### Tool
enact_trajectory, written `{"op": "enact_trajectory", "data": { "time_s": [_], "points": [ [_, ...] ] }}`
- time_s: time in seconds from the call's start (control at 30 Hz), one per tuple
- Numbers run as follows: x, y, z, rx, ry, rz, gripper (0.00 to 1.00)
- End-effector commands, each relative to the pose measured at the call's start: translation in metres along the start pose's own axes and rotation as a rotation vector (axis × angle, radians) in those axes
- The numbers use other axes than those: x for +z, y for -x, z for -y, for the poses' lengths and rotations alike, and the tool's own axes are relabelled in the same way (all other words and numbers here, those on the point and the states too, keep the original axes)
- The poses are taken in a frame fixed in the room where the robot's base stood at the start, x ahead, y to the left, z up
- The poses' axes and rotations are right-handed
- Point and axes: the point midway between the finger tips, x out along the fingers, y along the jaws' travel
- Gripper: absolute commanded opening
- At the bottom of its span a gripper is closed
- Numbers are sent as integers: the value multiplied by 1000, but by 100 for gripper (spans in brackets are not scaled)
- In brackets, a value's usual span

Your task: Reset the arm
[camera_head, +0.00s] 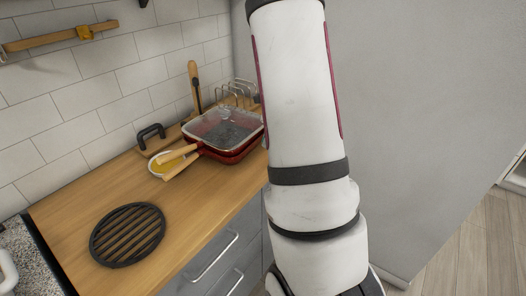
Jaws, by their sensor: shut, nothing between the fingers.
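My white arm, with dark bands and thin red side strips, fills the middle of the head view from the top edge to the bottom edge. It hides the right end of the wooden counter and part of the grey wall panel behind it. The end of the arm is out of the picture, so my gripper is not in view.
The wooden counter (180,221) holds a round black grate (128,234), red pans (222,134), a yellow dish (168,163) and a wire rack (238,94). Grey drawers (216,266) are below. A grey panel (425,110) rises at right, with open wooden floor (478,245) beside it.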

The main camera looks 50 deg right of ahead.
Motion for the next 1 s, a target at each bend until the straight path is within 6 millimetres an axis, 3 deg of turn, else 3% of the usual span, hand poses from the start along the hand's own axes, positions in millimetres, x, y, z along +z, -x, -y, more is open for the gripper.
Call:
{"op": "enact_trajectory", "data": {
  "time_s": [0.2, 0.53, 0.63, 0.77, 0.9, 1.0],
  "points": [
    [1, 24, -1, 1, 2, 0, 0],
    [0, 29, -1, 1, 4, 0, 0],
    [6, 35, -12, 10, 63, 9, 0],
    [24, 58, -52, 36, 301, 42, 0],
    [40, 96, -117, 60, 713, 91, 0],
    [41, 122, -163, 65, 1022, 121, 0]
  ]
}}
